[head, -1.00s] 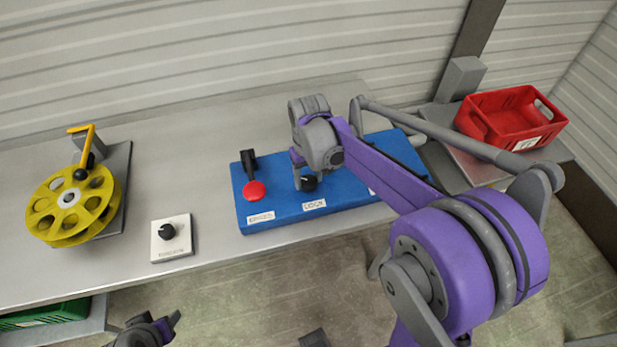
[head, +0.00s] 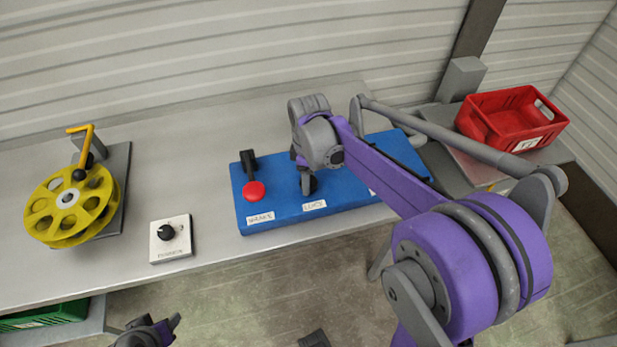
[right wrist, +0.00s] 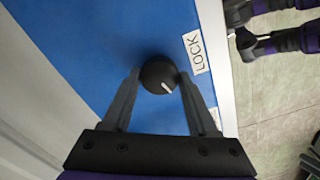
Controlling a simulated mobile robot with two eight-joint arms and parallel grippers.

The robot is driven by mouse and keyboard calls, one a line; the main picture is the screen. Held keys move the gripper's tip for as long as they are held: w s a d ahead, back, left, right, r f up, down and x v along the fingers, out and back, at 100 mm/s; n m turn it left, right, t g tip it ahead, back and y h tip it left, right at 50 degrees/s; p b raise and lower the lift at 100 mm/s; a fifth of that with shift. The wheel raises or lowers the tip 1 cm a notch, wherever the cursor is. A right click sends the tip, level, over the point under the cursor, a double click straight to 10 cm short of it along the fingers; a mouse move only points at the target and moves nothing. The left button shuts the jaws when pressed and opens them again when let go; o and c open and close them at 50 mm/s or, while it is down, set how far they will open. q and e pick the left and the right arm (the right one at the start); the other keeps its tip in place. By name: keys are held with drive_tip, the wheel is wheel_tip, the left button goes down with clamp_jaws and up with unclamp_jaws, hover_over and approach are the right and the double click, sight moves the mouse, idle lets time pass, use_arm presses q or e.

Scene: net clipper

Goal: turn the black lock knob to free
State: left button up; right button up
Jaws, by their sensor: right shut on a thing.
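The black lock knob (right wrist: 158,77) is a round knob with a white pointer mark, on the blue panel (head: 350,205). In the right wrist view the mark points to the lower right, and the LOCK label (right wrist: 197,52) is to the right of the knob. My right gripper (right wrist: 160,79) is shut on the knob, one finger on each side. In the head view my right gripper (head: 307,186) comes down over the knob and hides most of it. My left gripper (head: 165,328) is low at the left, away from the panel; its jaw state is unclear.
A red button or lever end (head: 253,190) is close left of my right gripper on the panel. A white box with a black knob (head: 166,232) and a yellow reel (head: 70,205) are further left. A red crate (head: 510,118) stands at the right. The bench between box and panel is clear.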

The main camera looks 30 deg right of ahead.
drive_tip(key=shift+n, duration=1.2)
drive_tip(key=o, duration=1.4)
wheel_tip(320, 180, up, 11)
drive_tip(key=shift+f+p, duration=0.1)
drive_tip(key=shift+p, duration=0.3)
